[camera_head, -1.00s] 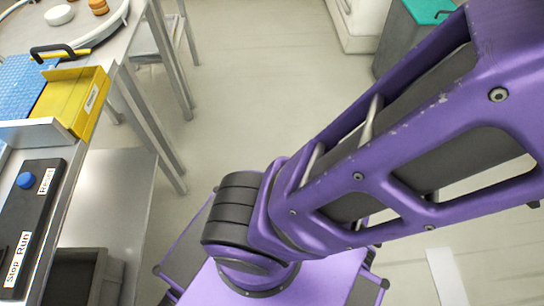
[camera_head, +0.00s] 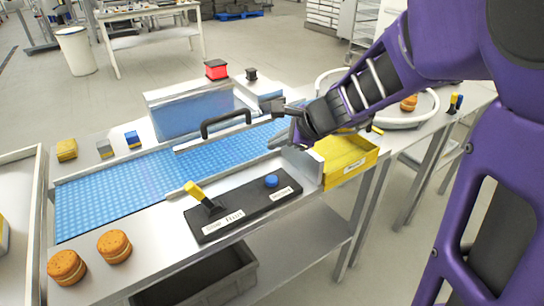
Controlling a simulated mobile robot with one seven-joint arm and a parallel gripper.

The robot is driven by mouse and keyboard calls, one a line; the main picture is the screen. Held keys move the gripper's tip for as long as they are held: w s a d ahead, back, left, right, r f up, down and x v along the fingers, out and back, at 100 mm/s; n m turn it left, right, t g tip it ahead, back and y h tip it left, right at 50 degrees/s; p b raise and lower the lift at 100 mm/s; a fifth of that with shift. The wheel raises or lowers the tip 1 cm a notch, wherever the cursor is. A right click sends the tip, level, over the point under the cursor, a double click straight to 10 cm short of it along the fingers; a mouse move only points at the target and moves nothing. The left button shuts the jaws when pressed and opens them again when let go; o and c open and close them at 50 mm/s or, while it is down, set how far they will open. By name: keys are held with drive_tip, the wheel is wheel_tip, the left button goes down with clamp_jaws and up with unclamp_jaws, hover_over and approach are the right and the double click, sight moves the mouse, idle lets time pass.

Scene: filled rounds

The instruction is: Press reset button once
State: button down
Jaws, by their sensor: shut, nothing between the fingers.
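A black control panel (camera_head: 240,205) lies along the front of the conveyor table. The blue round button (camera_head: 271,181) stands up near its right end, with a small white label (camera_head: 282,192) beside it, too small to read clearly. A lever with a yellow handle (camera_head: 194,190) rises from the panel's left part, by another label. My gripper (camera_head: 278,140) is shut and empty. In the picture it is above and slightly right of the blue button, apart from it, over the right end of the blue belt.
A black-handled clear guard (camera_head: 226,122) stands over the blue belt (camera_head: 120,195). A yellow bin (camera_head: 345,157) is right of the panel. Two filled rounds (camera_head: 115,246) sit at the front left. A dark crate (camera_head: 195,280) is on the lower shelf. My purple arm covers the upper right.

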sight(276, 181)
wheel_tip(276, 181, down, 8)
drive_tip(key=b, duration=0.6)
drive_tip(key=shift+b, duration=0.3)
idle(1.4)
drive_tip(key=shift+f, duration=0.35)
drive_tip(key=shift+f, duration=0.55)
idle(0.8)
drive_tip(key=shift+r+p, duration=0.75)
drive_tip(key=shift+r, duration=0.2)
drive_tip(key=shift+r, duration=0.1)
